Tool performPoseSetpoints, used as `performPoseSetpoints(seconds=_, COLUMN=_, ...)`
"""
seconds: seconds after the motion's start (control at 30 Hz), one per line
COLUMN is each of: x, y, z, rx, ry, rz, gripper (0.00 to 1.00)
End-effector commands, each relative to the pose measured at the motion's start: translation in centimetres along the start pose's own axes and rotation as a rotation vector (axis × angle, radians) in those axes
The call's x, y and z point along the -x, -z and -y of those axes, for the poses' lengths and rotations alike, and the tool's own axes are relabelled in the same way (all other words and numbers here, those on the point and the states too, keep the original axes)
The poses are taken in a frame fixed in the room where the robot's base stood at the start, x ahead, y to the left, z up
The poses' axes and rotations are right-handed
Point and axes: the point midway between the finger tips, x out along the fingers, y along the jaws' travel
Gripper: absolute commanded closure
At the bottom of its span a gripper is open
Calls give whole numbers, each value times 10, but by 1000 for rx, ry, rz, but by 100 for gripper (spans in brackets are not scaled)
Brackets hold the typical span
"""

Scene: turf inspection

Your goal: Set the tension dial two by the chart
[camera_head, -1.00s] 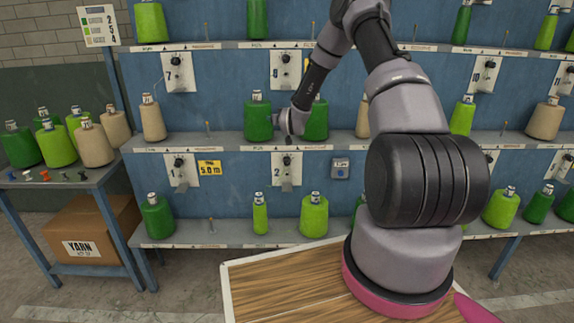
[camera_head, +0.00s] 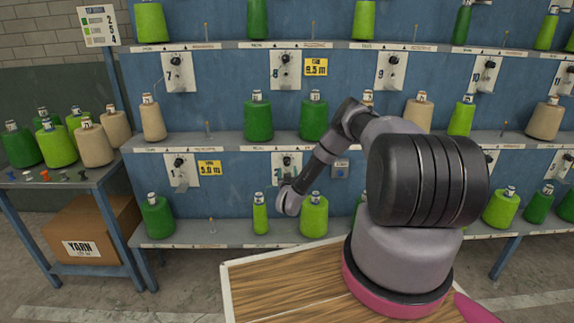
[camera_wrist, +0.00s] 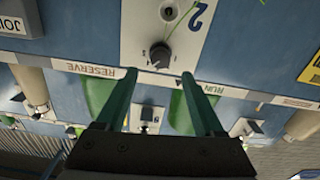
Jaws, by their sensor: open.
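The dial two plate (camera_head: 287,160) is on the lower blue panel, its lower part hidden behind my wrist. In the wrist view, which is upside down, its white plate carries a "2" and a dark round dial knob (camera_wrist: 160,55) with a pale pointer mark. My gripper (camera_wrist: 160,76) is open; its two green fingers reach toward the plate, one on each side of the knob's line. The knob shows just beyond the fingertips, between them and apart from them. The chart (camera_head: 97,25) hangs at upper left with coloured rows and numbers, too small to read surely.
Green yarn cones (camera_head: 258,118) stand on the shelf above, and a lime cone (camera_head: 314,216) stands below, close to my wrist. Dial one (camera_head: 181,170) with a yellow "5.0 m" tag (camera_head: 209,168) is left.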

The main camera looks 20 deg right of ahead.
Motion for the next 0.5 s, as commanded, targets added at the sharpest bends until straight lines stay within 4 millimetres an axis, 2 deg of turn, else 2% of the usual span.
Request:
performPoseSetpoints(seconds=0.1, x=-24, y=1, z=0, rx=1, ry=1, rz=-4, gripper=30)
performPoseSetpoints(seconds=0.3, x=-57, y=0, z=0, rx=0, ry=1, rz=-2, gripper=30)
performPoseSetpoints(seconds=0.5, x=-73, y=-1, z=1, rx=1, ry=2, rz=1, gripper=30)
